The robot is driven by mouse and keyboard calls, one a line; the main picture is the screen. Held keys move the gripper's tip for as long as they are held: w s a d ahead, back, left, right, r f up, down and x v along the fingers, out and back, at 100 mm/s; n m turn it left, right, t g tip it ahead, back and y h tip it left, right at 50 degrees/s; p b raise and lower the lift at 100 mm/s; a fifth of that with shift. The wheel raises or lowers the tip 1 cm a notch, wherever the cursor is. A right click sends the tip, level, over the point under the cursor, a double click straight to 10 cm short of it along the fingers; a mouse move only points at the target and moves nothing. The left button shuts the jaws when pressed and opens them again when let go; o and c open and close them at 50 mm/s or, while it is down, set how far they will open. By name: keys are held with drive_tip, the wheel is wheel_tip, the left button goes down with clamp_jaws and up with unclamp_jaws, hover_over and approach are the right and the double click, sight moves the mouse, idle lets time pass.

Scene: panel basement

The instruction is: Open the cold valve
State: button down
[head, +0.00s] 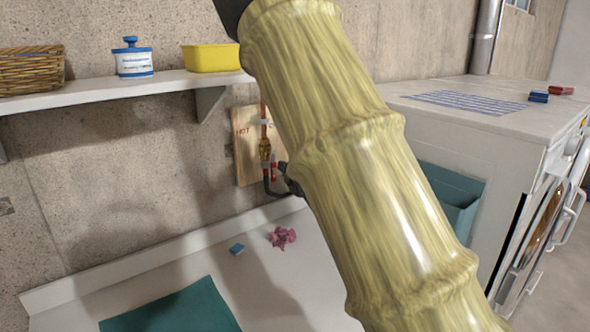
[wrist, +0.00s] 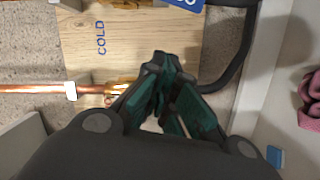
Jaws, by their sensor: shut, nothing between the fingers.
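In the wrist view the wooden board (wrist: 85,58) carries the word COLD, turned sideways. A brass valve body (wrist: 122,3) and a blue handle or tag (wrist: 186,3) with white lettering are cut off by the top edge, on the side of that word. My gripper (wrist: 163,62) is shut and empty, its teal-padded fingers in front of the board and apart from the blue part in the picture. In the head view, the board (head: 244,150) reads HOT beside a brass valve (head: 265,149) with a red handle (head: 273,172); my arm hides the board's right part.
A copper pipe (wrist: 35,88) passes behind my gripper in the wrist view. A dark hose (wrist: 240,60) curves beside the board. A shelf (head: 120,88) overhangs at left. The counter holds a pink cloth (head: 281,237) and blue sponge (head: 237,249). A white appliance (head: 500,125) stands right.

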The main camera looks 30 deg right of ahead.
drive_tip(key=shift+w+d+f+p, duration=0.2)
drive_tip(key=shift+w+d+p, duration=0.1)
drive_tip(key=shift+d, duration=0.35)
drive_tip(key=shift+w+d+f+p, duration=0.2)
drive_tip(key=shift+w+d, duration=0.15)
drive_tip(key=shift+d, duration=0.35)
drive_tip(key=shift+w+d+f+p, duration=0.15)
drive_tip(key=shift+w+d+p, duration=0.15)
drive_tip(key=shift+d, duration=0.35)
drive_tip(key=shift+f, duration=0.1)
